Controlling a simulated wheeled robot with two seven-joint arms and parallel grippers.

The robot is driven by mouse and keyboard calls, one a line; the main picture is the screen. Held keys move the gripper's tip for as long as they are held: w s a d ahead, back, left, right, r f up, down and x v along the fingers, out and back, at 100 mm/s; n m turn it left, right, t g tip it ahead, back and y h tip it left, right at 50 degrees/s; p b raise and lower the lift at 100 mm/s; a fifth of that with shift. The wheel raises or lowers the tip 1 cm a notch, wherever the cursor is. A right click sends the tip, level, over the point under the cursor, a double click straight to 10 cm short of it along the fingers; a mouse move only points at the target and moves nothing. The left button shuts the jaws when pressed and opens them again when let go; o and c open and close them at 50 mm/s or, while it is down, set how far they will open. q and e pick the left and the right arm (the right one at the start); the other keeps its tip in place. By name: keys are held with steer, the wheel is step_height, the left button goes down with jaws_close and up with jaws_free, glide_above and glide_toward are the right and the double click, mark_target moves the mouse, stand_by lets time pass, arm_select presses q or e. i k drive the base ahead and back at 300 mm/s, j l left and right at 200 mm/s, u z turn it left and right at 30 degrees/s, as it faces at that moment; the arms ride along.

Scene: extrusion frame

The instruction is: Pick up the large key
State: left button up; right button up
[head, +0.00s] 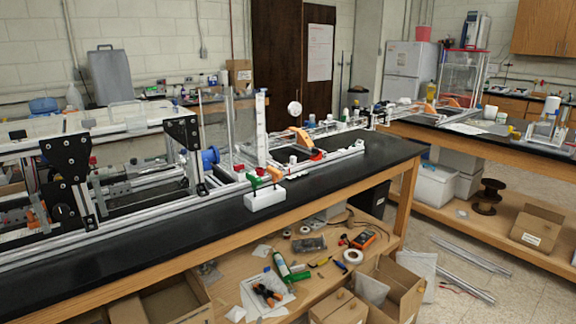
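A white block (265,198) stands near the front edge of the black tabletop. Small coloured pieces sit at its top: a green one (254,182) and an orange one (276,173). They look like handles of keys held in the block, but they are too small to tell for sure or to say which is the large key. Neither of my grippers is in view.
An aluminium extrusion frame (110,222) with black plates fills the left of the black table (345,185). The tabletop right of the white block is clear. Boxes and loose tools, including a multimeter (364,239), lie on the wooden shelf (225,290) below.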

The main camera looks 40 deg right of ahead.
mark_target(276, 174)
steer(key=i+l+z, duration=0.85)
steer(key=l+z, duration=0.15)
steer(key=l, duration=0.1)
